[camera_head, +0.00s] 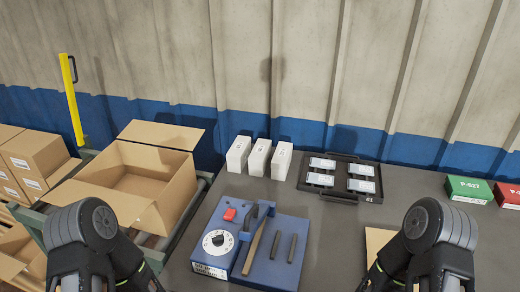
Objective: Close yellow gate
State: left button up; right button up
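The yellow gate (72,100) is a narrow yellow bar at the far left of the head view. It stands nearly upright, leaning slightly, with its lower end beside the conveyor near the cardboard boxes. A dark piece sits at its top. Dark rounded joints of my two arms show at the bottom left and bottom right. The left arm is below and to the right of the gate, apart from it. The right arm is far from it, over the table. I cannot see the fingers of either gripper.
An open cardboard box (150,180) stands on the conveyor, with closed boxes (33,160) left of it. The grey table (335,235) holds a blue fixture (225,272), white boxes (260,158), a black tray (312,187), a green box (467,188) and a red box (508,195).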

aim_at(64, 57)
jog(key=u, duration=2.5)
jog(key=i+u, duration=0.15)
jog(key=i, duration=4.3)
jog(key=z, duration=0.55)
